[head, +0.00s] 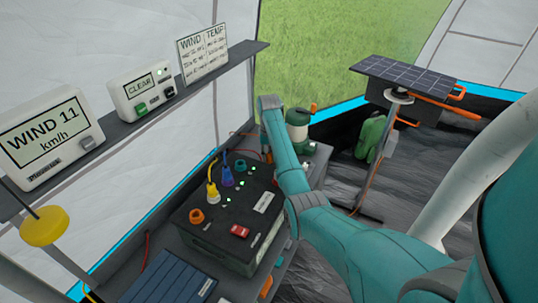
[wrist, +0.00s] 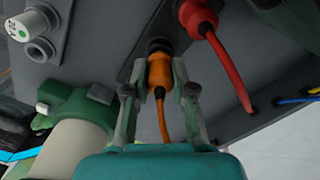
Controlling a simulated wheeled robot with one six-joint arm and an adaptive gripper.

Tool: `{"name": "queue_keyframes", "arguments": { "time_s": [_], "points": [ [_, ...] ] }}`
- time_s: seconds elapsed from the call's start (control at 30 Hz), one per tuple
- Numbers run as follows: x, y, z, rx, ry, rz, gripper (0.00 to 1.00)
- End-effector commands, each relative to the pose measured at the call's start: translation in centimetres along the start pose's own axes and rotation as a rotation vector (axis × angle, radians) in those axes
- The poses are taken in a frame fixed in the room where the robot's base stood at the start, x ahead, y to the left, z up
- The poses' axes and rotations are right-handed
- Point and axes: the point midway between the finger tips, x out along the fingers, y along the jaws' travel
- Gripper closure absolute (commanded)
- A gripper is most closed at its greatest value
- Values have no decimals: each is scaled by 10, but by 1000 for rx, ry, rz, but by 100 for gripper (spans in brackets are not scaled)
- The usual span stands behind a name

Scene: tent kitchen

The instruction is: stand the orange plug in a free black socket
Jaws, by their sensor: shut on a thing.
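My gripper (wrist: 159,72) is shut on the orange plug (wrist: 159,77) in the wrist view, one finger on each side. An orange cable (wrist: 163,121) trails from the plug between the fingers. The plug's far end is at a black socket (wrist: 159,44) on a dark strip. I cannot tell whether the plug is inside the socket or just in front of it. A red plug (wrist: 198,15) with a red cable stands close beside it on the same strip. In the head view my teal arm hides the gripper and the orange plug.
A black power box (head: 220,233) carries a yellow plug (head: 213,192) and a blue plug (head: 227,177). A green and white container (head: 298,126) stands behind my arm. A shelf (head: 150,115) with displays runs along the left wall. A grey fitting (wrist: 38,50) is at the wrist view's upper left.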

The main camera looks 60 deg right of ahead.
Motion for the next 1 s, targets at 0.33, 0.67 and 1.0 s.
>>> {"name": "queue_keyframes", "arguments": {
  "time_s": [0.33,0.67,1.0],
  "points": [
    [6,0,0,0,-1,0,100],
    [12,0,0,0,-1,0,100],
    [12,0,0,0,-1,0,46]
  ]
}}
